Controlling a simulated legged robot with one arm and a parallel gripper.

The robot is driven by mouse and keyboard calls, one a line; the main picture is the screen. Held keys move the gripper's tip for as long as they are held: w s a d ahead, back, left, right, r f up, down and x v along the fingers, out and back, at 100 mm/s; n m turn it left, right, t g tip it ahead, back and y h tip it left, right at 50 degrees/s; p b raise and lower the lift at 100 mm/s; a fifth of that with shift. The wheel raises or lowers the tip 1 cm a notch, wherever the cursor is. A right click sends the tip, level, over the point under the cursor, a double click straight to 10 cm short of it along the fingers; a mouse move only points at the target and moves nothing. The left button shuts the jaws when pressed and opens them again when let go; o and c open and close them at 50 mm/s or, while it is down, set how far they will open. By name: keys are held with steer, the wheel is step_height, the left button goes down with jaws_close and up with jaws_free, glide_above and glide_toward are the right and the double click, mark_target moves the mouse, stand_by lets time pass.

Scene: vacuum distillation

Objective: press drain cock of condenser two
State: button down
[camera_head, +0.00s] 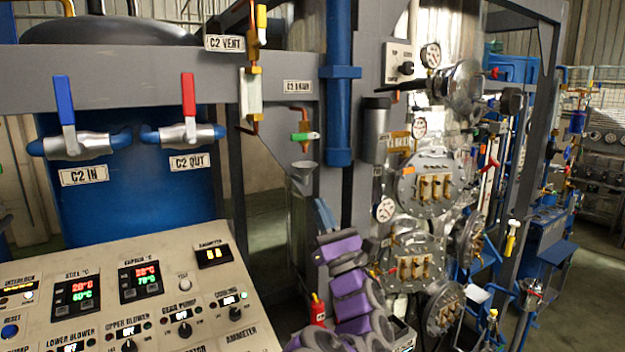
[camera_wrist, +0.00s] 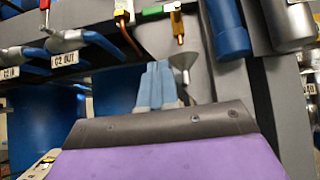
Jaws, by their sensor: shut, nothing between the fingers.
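The drain cock (camera_head: 305,136) has a green handle on a brass pipe, below the C2 DRAIN label (camera_head: 297,87). Its green handle (camera_wrist: 160,10) is also at the top of the wrist view, with an orange outlet pointing down. A grey funnel (camera_head: 303,174) stands under the outlet and also shows in the wrist view (camera_wrist: 186,62). My gripper (camera_head: 323,210) has blue-grey fingers, shut and empty. It is below the cock, near the funnel in the picture. In the wrist view the fingertips (camera_wrist: 158,66) point up, left of the funnel and apart from the cock.
A blue vertical pipe (camera_head: 338,90) and a grey cylinder (camera_head: 375,130) stand right of the cock. The C2 VENT valve (camera_head: 250,92) and red C2 OUT lever (camera_head: 188,95) are left. A control panel (camera_head: 110,320) fills the lower left.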

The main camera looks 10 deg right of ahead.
mark_target(304, 136)
steer(key=p+x, duration=0.2)
steer(key=x, duration=0.7)
steer(key=shift+w+r, duration=0.2)
steer(key=shift+r, duration=0.05)
step_height(304, 136, up, 4)
steer(key=shift+p, duration=0.35)
steer(key=shift+a+m+h+b, duration=0.1)
steer(key=shift+m+h+b, duration=0.4)
steer(key=shift+m, duration=0.1)
